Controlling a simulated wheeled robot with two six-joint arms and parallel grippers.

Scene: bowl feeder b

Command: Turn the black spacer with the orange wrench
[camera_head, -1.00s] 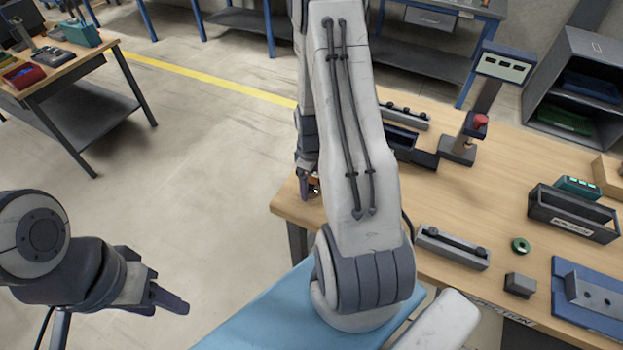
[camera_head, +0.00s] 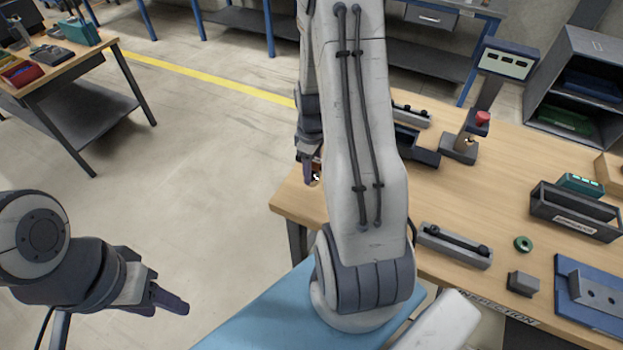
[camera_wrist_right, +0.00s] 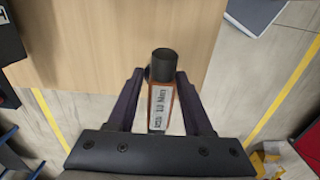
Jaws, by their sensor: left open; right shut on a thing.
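My right gripper (camera_wrist_right: 163,103) is shut on the orange wrench (camera_wrist_right: 154,95), which has a pale lettered label and lies between the fingers in the right wrist view. A black cylinder (camera_wrist_right: 162,65), which looks like the black spacer, shows at the wrench's far end, over the wooden table's edge. I cannot tell whether the two are joined. In the head view my right gripper (camera_head: 311,166) is at the table's left corner, partly hidden by my arm, with only a bit of orange visible. My left gripper (camera_head: 168,297) is open and empty over the floor at lower left.
The wooden table (camera_head: 470,200) holds a black tray (camera_head: 422,155), a post with a display (camera_head: 508,62), a grey fixture (camera_head: 455,245), a green ring (camera_head: 523,244), a grey block (camera_head: 522,283), a black crate (camera_head: 575,212) and a blue plate (camera_head: 590,300). Floor left of the table is clear.

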